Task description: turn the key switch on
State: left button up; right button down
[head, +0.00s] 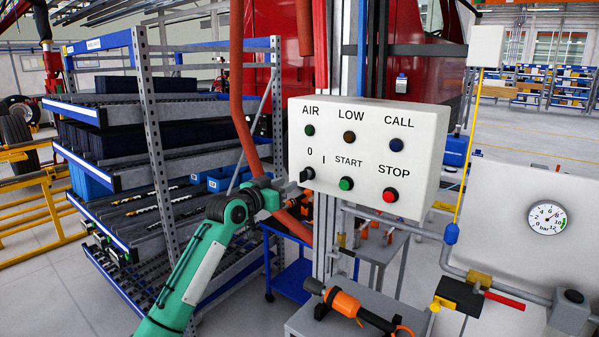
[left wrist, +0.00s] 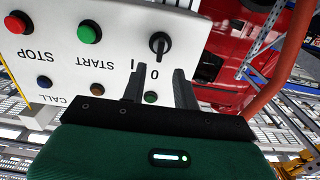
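The black key switch (head: 307,174) sits at the lower left of the white control box (head: 370,150), below the marks 0 and I. In the left wrist view, upside down, the key switch (left wrist: 159,43) shows clearly, its handle in line with the 0. My left gripper (head: 291,187) is beside the box's lower left corner, close to the switch. In the left wrist view, my left gripper (left wrist: 159,72) has its two dark fingers apart and empty, pointing toward the switch but not around it. My right gripper is not in view.
A green START button (head: 346,184) and a red STOP button (head: 390,195) are right of the switch. Three lamps line the top row. A red hose (head: 238,90) hangs left of the box. An orange tool (head: 345,303) lies on a grey stand below.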

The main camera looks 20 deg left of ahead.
aim_at(300, 177)
pick_arm(q)
jog(key=p+x, duration=0.2)
jog(key=x, duration=0.4)
jog(key=shift+w+r, duration=0.1)
jog(key=shift+w+d+p, duration=0.2)
jog(key=shift+w+p, duration=0.15)
jog(key=shift+w, duration=0.2)
grip_shut()
